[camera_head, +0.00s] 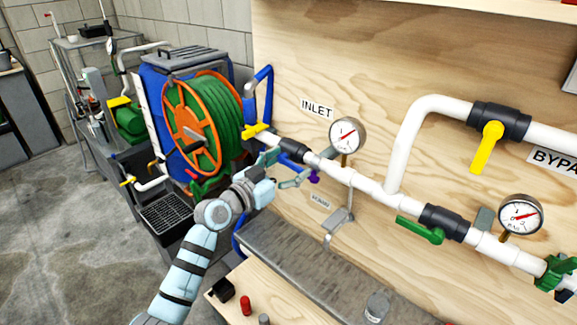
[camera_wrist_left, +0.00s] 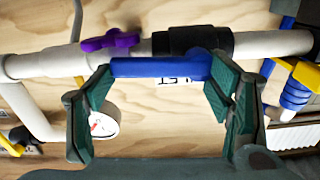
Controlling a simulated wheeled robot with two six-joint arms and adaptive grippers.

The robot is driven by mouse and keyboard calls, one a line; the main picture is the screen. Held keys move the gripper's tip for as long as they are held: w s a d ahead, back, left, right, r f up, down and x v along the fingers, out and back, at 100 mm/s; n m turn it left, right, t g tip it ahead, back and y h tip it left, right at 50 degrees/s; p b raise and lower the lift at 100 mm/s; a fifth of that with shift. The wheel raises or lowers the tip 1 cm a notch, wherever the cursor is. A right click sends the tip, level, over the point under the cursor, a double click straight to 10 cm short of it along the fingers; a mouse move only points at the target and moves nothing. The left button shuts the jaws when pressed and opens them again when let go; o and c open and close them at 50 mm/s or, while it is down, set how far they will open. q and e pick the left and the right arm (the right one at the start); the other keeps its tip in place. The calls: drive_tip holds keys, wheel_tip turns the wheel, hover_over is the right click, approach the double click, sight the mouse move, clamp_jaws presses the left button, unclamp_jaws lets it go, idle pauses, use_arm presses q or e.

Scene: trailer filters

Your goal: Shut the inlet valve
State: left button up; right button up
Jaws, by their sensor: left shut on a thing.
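The inlet valve has a black body (camera_head: 294,149) on the white pipe, below and left of the INLET label (camera_head: 317,109). Its blue handle (camera_head: 296,150) is partly hidden in the head view. In the left wrist view the blue handle (camera_wrist_left: 160,67) lies roughly along the pipe, beside the black valve body (camera_wrist_left: 192,41). My left gripper (camera_head: 280,170) is at this handle. In the left wrist view the green fingers of my left gripper (camera_wrist_left: 160,78) are shut on the two ends of the blue handle. My right gripper is not in view.
A small purple valve handle (camera_head: 314,176) sits close right of my left gripper. A pressure gauge (camera_head: 347,135) stands above the pipe. A green-handled valve (camera_head: 421,231) and a yellow-handled bypass valve (camera_head: 487,147) are further right. A hose reel (camera_head: 200,120) stands left.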

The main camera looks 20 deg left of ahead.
use_arm(q)
drive_tip(key=m+b, duration=0.1)
drive_tip(key=b, duration=0.1)
drive_tip(key=f+m+b, duration=0.1)
drive_tip(key=m+b, duration=0.2)
drive_tip(key=b, duration=0.1)
drive_tip(key=shift+f, duration=0.25)
drive_tip(key=o, duration=1.7)
drive_tip(key=v, duration=1.2)
